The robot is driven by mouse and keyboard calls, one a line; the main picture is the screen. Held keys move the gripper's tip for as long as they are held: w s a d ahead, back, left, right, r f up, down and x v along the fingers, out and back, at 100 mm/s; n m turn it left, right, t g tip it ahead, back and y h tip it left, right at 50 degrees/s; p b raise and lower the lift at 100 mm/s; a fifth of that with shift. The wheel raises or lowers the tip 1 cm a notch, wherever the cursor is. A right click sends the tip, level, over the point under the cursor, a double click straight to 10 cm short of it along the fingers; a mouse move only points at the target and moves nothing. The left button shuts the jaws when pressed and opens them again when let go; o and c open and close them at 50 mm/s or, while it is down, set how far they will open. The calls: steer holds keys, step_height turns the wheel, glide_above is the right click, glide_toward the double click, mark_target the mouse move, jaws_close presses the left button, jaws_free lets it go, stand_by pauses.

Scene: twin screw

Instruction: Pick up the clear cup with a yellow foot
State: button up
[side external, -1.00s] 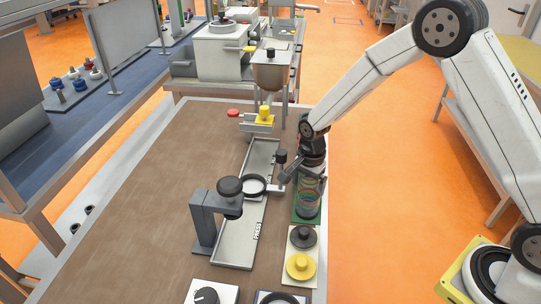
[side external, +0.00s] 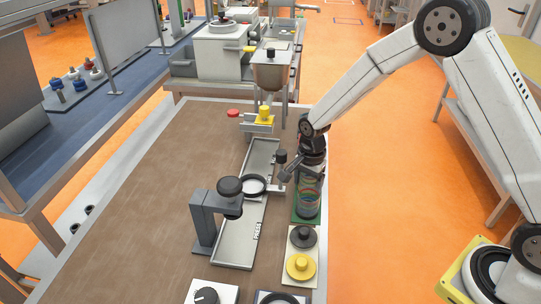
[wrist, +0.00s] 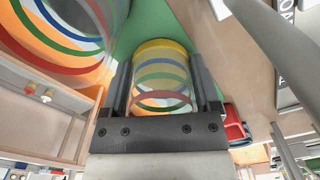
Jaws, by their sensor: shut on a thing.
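The clear cup with a yellow foot (wrist: 163,72) is between the fingers of my gripper (wrist: 164,92) in the wrist view. Coloured rings run around its clear wall, and the yellow band shows at its far end. My gripper is shut on it. In the side view my gripper (side external: 311,166) is low at the green mat (side external: 300,218). A clear ringed cup (side external: 309,198) shows there just below the gripper; I cannot tell which cup this is. Any gap under the held cup is hidden.
A second clear ringed cup (wrist: 60,35) stands close on the left in the wrist view. In the side view, a metal tray (side external: 238,238) and a grey press stand (side external: 205,222) lie left of the mat. Black and yellow knobs (side external: 301,266) sit in front.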

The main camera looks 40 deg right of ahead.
steer(key=shift+r, duration=0.7)
steer(key=s+r, duration=1.1)
steer(key=s, duration=0.3)
steer(key=shift+d+r, duration=0.15)
steer(key=shift+d, duration=0.2)
steer(key=shift+r, duration=2.55)
steer(key=w+a, duration=0.7)
steer(key=w, duration=0.4)
steer(key=w+a, duration=0.6)
steer(key=w, duration=0.5)
step_height(320, 180, down, 10)
steer(key=shift+w+a+r, duration=0.15)
steer(key=shift+r, duration=0.1)
